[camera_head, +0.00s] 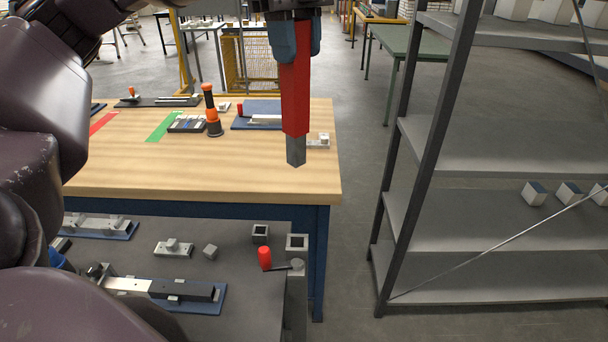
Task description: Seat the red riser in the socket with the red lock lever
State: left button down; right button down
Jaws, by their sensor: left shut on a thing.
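My left gripper (294,42) is at the top centre, shut on the upper end of the red riser (295,92). The riser hangs upright in the air, with its grey tapered tip (296,151) pointing down. The red lock lever (265,258) shows below, on the dark lower surface, with a dark rod running right to a grey post. A square socket (297,242) with a dark opening is at the top of that post. The riser's tip appears above this socket in the picture, clearly apart from it. My right gripper is not in view.
A second square socket (260,234) is just left of the first. Small grey blocks (210,251) and fixtures lie on the dark lower surface (240,290). A wooden workbench (200,174) with tools stands behind. A metal shelf rack (470,230) is at right.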

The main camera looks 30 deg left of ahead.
aim_at(288, 89)
pick_arm(q)
notch_tip(288, 89, down, 18)
jog(key=shift+s+f+p, duration=0.15)
jog(key=shift+f+p, duration=0.1)
jog(key=shift+p, duration=0.15)
jog(key=shift+f+b, duration=0.4)
jog(key=shift+b, duration=0.05)
jog(key=shift+f, duration=0.1)
jog(key=c, duration=0.8)
grip_release()
jog(key=shift+r+p, duration=0.6)
jog(key=shift+r, duration=0.05)
jog(key=r, duration=0.4)
jog(key=a+r, duration=0.1)
jog(key=r, duration=0.2)
jog(key=r+b, duration=0.1)
jog(key=r, duration=0.3)
jog(key=shift+a+r, duration=0.2)
jog(key=shift+r, duration=0.15)
